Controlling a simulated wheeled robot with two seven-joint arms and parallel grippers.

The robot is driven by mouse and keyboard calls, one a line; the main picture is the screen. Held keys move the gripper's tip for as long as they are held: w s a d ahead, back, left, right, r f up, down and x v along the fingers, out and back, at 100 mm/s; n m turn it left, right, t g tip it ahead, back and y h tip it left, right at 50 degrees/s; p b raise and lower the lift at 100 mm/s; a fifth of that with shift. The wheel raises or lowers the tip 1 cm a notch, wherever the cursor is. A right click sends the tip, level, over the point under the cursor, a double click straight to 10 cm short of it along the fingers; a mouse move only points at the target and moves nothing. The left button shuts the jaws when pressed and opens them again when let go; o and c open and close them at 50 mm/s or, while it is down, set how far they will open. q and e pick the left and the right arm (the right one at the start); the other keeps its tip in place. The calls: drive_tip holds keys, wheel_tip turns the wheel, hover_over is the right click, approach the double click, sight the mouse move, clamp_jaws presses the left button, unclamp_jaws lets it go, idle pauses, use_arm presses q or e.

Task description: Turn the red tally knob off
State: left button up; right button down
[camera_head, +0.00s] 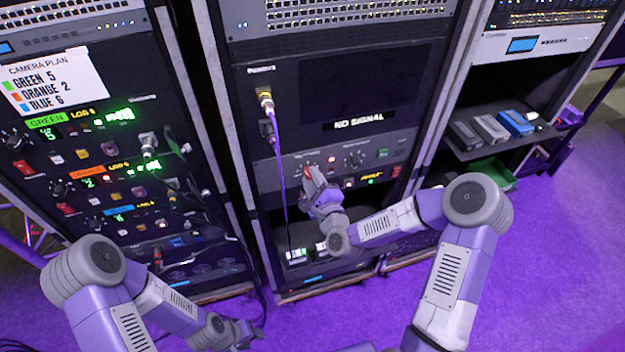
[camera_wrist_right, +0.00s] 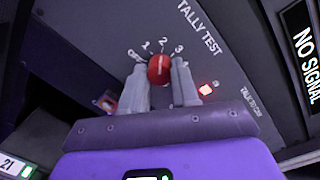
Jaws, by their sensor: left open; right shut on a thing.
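The red tally knob (camera_wrist_right: 159,69) shows in the right wrist view, on a grey panel lettered TALLY TEST (camera_wrist_right: 200,27). Marks OFF, 1, 2 and 3 run in an arc above it. The knob's pale line looks close to the 2 mark, but its exact setting is hard to read. My right gripper (camera_wrist_right: 161,88) is shut on the knob, one finger on each side. In the head view my right gripper (camera_head: 311,176) reaches the middle rack's control panel and largely covers the knob. My left gripper (camera_head: 238,334) is open and empty, low at the left.
A small lit red button (camera_wrist_right: 206,89) sits right of the fingers. The NO SIGNAL screen (camera_head: 360,85) is above the panel. Cables (camera_head: 279,170) hang left of my right gripper. The left rack holds a camera plan sheet (camera_head: 55,80); the right rack has a shelf (camera_head: 500,145).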

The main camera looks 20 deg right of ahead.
drive_tip(key=n+b, duration=0.4)
drive_tip(key=n, duration=0.1)
drive_tip(key=shift+a, duration=0.1)
drive_tip(key=n+b, duration=0.5)
drive_tip(key=shift+g, duration=0.3)
drive_tip(key=n+b, duration=0.3)
drive_tip(key=shift+h, duration=0.3)
drive_tip(key=shift+n+b, duration=0.75)
drive_tip(key=shift+n, duration=0.15)
drive_tip(key=c, duration=0.8)
unclamp_jaws()
drive_tip(key=shift+c, duration=0.2)
